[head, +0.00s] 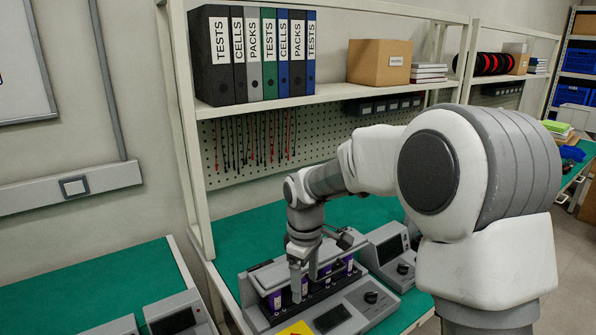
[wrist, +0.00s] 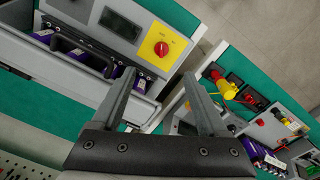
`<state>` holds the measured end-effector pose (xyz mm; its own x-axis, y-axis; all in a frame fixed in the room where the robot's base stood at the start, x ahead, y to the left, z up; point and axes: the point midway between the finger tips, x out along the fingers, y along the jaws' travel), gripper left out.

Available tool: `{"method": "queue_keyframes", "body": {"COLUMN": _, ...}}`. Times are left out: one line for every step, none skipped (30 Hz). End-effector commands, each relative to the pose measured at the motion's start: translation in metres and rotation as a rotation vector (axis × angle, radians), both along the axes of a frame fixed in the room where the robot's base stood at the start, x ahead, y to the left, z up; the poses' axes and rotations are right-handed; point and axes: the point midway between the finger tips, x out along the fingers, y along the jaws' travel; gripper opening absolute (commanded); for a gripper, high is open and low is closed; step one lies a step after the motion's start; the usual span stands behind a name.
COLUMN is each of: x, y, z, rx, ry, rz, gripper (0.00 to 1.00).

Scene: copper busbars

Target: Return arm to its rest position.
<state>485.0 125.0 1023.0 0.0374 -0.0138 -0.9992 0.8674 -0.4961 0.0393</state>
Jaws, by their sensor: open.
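My arm reaches from the right of the head view over the green bench, bent down at the wrist. My gripper (head: 304,278) points down above the grey test unit with the purple cells (head: 275,300). In the wrist view my gripper (wrist: 159,77) has its two fingers apart with nothing between them. The grey test unit (wrist: 185,30) shows beyond the fingertips with a red knob on a yellow plate. Purple cells (wrist: 125,75) sit in its slot at the left. I cannot tell how far the fingertips are above the unit. No copper busbar can be made out.
A shelf (head: 330,94) with binders and a cardboard box (head: 379,62) stands above the bench, close behind my arm. A second grey device (head: 390,252) stands right of the test unit. Another bench (head: 90,285) is at the left. The wrist view shows a cluttered bench across a gap.

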Motion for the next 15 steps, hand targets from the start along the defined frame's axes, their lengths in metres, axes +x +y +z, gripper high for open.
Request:
{"method": "queue_keyframes", "body": {"x": -0.007, "y": -0.008, "z": 0.017, "rx": -0.005, "ry": -0.027, "rz": -0.038, "gripper": 0.77}}
{"method": "queue_keyframes", "body": {"x": -0.012, "y": -0.013, "z": 0.026, "rx": -0.007, "ry": -0.041, "rz": -0.064, "gripper": 0.77}}
{"method": "queue_keyframes", "body": {"x": -0.019, "y": -0.019, "z": 0.037, "rx": -0.009, "ry": -0.058, "rz": -0.101, "gripper": 0.77}}
{"method": "queue_keyframes", "body": {"x": -0.024, "y": -0.024, "z": 0.044, "rx": -0.009, "ry": -0.071, "rz": -0.128, "gripper": 0.77}}
{"method": "queue_keyframes", "body": {"x": -0.03, "y": -0.029, "z": 0.052, "rx": -0.009, "ry": -0.084, "rz": -0.157, "gripper": 0.77}}
{"method": "queue_keyframes", "body": {"x": -0.038, "y": -0.035, "z": 0.062, "rx": -0.007, "ry": -0.103, "rz": -0.195, "gripper": 0.77}}
{"method": "queue_keyframes", "body": {"x": -0.044, "y": -0.04, "z": 0.069, "rx": -0.006, "ry": -0.116, "rz": -0.223, "gripper": 0.77}}
{"method": "queue_keyframes", "body": {"x": -0.05, "y": -0.044, "z": 0.075, "rx": -0.004, "ry": -0.129, "rz": -0.252, "gripper": 0.77}}
{"method": "queue_keyframes", "body": {"x": -0.058, "y": -0.05, "z": 0.084, "rx": 0.0, "ry": -0.146, "rz": -0.289, "gripper": 0.77}}
{"method": "queue_keyframes", "body": {"x": -0.065, "y": -0.055, "z": 0.09, "rx": 0.003, "ry": -0.159, "rz": -0.319, "gripper": 0.77}}
{"method": "queue_keyframes", "body": {"x": -0.072, "y": -0.059, "z": 0.095, "rx": 0.008, "ry": -0.171, "rz": -0.349, "gripper": 0.77}}
{"method": "queue_keyframes", "body": {"x": -0.081, "y": -0.064, "z": 0.103, "rx": 0.014, "ry": -0.188, "rz": -0.386, "gripper": 0.77}}
{"method": "queue_keyframes", "body": {"x": -0.087, "y": -0.068, "z": 0.108, "rx": 0.019, "ry": -0.201, "rz": -0.415, "gripper": 0.77}}
{"method": "queue_keyframes", "body": {"x": -0.095, "y": -0.072, "z": 0.113, "rx": 0.026, "ry": -0.214, "rz": -0.444, "gripper": 0.77}}
{"method": "queue_keyframes", "body": {"x": -0.104, "y": -0.077, "z": 0.118, "rx": 0.034, "ry": -0.23, "rz": -0.482, "gripper": 0.77}}
